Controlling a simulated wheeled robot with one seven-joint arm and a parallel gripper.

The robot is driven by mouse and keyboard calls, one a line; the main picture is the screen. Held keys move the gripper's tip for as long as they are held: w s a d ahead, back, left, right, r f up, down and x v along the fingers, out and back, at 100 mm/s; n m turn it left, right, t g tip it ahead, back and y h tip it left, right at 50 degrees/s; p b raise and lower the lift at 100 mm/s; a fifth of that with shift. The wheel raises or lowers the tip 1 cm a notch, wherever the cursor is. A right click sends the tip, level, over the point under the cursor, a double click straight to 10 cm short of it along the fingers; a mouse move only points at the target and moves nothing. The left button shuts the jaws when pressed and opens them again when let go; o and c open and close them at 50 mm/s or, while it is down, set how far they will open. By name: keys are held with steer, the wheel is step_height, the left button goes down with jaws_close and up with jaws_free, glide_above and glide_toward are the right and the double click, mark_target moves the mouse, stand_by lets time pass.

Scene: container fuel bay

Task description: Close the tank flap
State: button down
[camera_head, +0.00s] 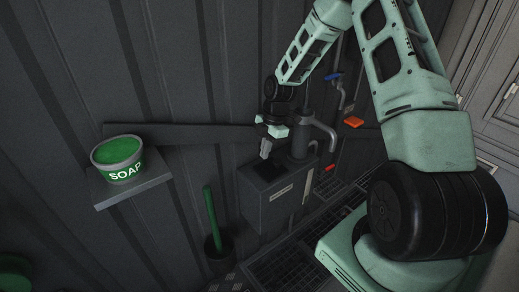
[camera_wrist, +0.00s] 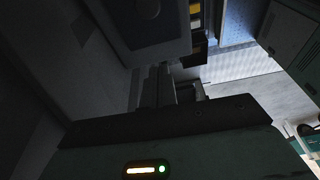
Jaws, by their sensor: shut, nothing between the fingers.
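The tank (camera_head: 282,203) is a grey box against the corrugated wall, with a small pale label on its front. A dark patch shows on its top, and I cannot tell whether it is the flap or an opening. My gripper (camera_head: 265,155) is shut and empty, pointing down just above the tank's top at its left end. I cannot tell whether it touches the tank. In the wrist view my gripper's fingers (camera_wrist: 167,88) are together in the middle, dim and partly in shadow. A dark box-like surface stands beyond them there; the flap is not clearly seen.
A green soap tub (camera_head: 118,160) sits on a wall shelf (camera_head: 135,190) at left. A green-handled thing (camera_head: 211,215) stands in a dark holder beside the tank. Floor grating (camera_head: 290,270) lies in front.

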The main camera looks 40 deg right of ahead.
steer(key=shift+d+f, duration=0.15)
steer(key=shift+d, duration=0.55)
steer(key=a+v, duration=0.2)
steer(key=v, duration=0.7)
steer(key=shift+r, duration=0.7)
steer(key=shift+w+a, duration=0.1)
steer(key=s+a+r+m+h, duration=0.1)
steer(key=s+a+r, duration=0.15)
steer(key=a, duration=0.45)
steer(key=s+a+r+m, duration=0.2)
steer(key=s+a, duration=0.2)
steer(key=a, duration=0.4)
steer(key=s+a+r+m+h, duration=0.1)
steer(key=s+a+r, duration=0.1)
steer(key=s+a, duration=0.35)
steer(key=s+a+r+m, duration=0.1)
steer(key=s+a+m, duration=0.2)
steer(key=s, duration=0.5)
steer(key=s+a+r+m, duration=0.1)
steer(key=s+a+m, duration=0.1)
steer(key=s+a, duration=0.4)
steer(key=shift+s+r+m, duration=0.35)
steer(key=shift+s+m, duration=0.05)
steer(key=shift+s, duration=0.75)
